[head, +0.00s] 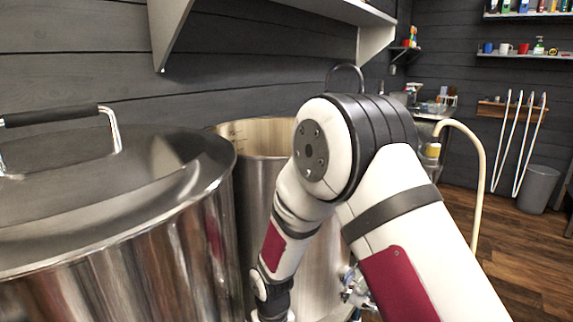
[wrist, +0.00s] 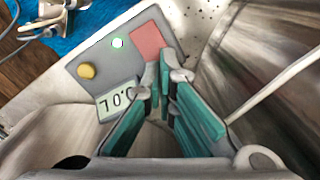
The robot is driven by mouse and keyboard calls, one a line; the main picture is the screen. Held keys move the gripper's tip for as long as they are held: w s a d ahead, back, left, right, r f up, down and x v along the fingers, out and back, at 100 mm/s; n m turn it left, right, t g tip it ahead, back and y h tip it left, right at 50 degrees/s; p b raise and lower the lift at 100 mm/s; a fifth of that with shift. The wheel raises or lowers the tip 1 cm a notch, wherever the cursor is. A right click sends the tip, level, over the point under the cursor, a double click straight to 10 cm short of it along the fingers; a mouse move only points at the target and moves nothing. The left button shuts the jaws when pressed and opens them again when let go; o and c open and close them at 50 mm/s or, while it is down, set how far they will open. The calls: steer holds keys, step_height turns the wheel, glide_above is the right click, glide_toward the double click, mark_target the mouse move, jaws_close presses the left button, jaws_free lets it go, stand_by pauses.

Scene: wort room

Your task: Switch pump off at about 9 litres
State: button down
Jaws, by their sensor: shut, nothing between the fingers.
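A grey control panel (wrist: 100,65) shows in the wrist view. It carries a red square button (wrist: 151,42), a small lit green-white lamp (wrist: 117,43), an amber knob (wrist: 86,71) and a display (wrist: 118,99). The display's digits look inverted and I cannot read them surely. My gripper (wrist: 160,77) is shut and empty, its green fingers pointing at the red button's lower edge. I cannot tell whether they touch it. In the head view my arm hides the panel. An open steel kettle (head: 262,137) with marks inside its wall stands behind my arm.
A large lidded steel pot (head: 120,235) fills the left of the head view, close to my arm. A grey bin (head: 538,188) stands far right. The wooden floor between is clear.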

steer(key=shift+f, duration=0.15)
steer(key=shift+f+b, duration=0.3)
steer(key=shift+f, duration=0.05)
steer(key=shift+f+b, duration=0.45)
steer(key=shift+f, duration=0.25)
steer(key=shift+r, duration=0.1)
steer(key=shift+r+p, duration=2)
steer(key=shift+r, duration=1)
